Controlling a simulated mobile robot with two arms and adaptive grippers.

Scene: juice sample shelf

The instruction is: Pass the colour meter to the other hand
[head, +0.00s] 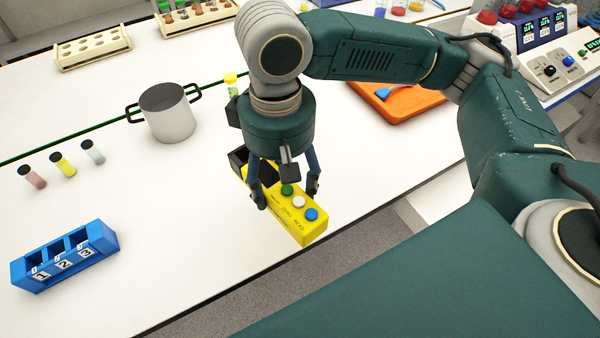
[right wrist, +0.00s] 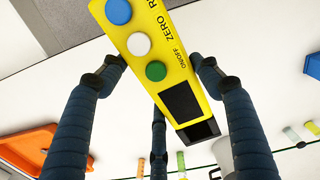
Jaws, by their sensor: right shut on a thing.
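The colour meter (head: 292,222) is a yellow box with green, white and blue buttons and a dark end. My right gripper (head: 286,192) points down and is shut on the colour meter near the front edge of the white table. In the right wrist view the colour meter (right wrist: 160,50) lies between the fingers of the right gripper (right wrist: 160,75), with its buttons, lettering and dark screen showing. I cannot tell whether it touches the table. My left gripper is not in either view.
A blue numbered rack (head: 65,262) stands at the front left, with several small vials (head: 63,164) behind it. A grey pot (head: 168,115) stands behind the gripper. An orange board (head: 400,100) lies to the right. The table between rack and meter is clear.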

